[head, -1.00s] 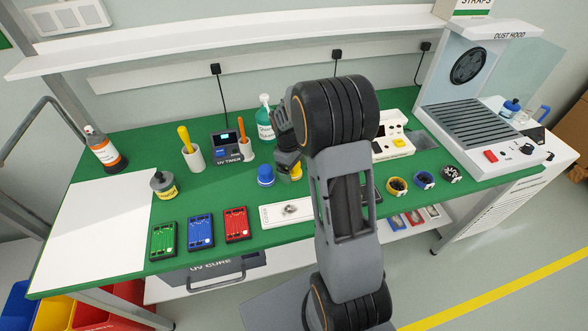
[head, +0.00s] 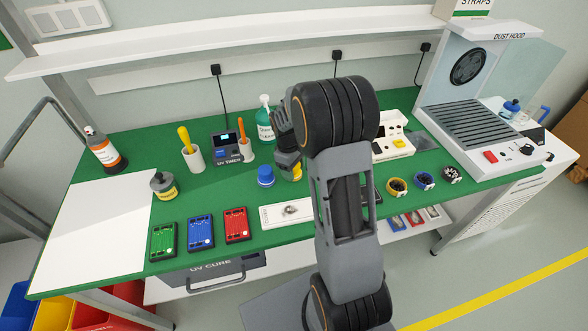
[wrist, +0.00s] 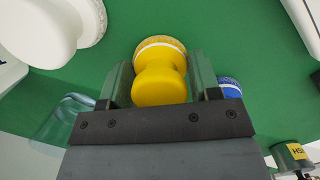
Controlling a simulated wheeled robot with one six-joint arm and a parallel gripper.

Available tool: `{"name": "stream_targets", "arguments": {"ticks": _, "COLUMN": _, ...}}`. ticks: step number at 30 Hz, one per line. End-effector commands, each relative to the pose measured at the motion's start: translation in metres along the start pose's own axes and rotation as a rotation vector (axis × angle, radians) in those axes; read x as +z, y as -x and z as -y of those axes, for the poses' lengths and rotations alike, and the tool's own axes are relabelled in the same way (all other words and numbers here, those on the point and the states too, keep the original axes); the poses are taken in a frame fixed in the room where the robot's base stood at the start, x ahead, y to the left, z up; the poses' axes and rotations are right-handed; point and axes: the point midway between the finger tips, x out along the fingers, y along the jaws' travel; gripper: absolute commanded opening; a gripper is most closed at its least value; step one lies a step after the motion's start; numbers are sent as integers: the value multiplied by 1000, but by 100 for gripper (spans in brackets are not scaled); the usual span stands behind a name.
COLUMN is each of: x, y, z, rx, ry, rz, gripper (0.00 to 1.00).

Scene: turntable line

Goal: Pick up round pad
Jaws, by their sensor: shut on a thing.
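The round pad (wrist: 160,72) is a yellow, waisted knob with a pale band around its far, wider end. In the wrist view it sits between the two grey fingers of my gripper (wrist: 160,88), which is shut on it. In the head view a small yellow part of the pad (head: 297,173) shows beside my gripper (head: 289,168), low over the green bench top. My arm hides the rest. I cannot tell whether the pad touches the bench.
A green bottle (head: 265,125) and a cup with an orange handle (head: 243,148) stand behind.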

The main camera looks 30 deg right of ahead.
Motion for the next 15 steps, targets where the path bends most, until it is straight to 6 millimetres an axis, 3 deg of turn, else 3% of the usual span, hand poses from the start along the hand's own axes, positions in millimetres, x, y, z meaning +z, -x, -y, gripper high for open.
{"name": "stream_targets", "arguments": {"ticks": 5, "x": 1, "y": 10, "z": -1, "rx": 3, "ry": 0, "rz": -3, "gripper": 34}}
{"name": "stream_targets", "arguments": {"ticks": 10, "x": 4, "y": 32, "z": 0, "rx": 3, "ry": 0, "rz": -4, "gripper": 34}}
{"name": "stream_targets", "arguments": {"ticks": 15, "x": 2, "y": 63, "z": 26, "rx": 5, "ry": 4, "rz": -6, "gripper": 34}}
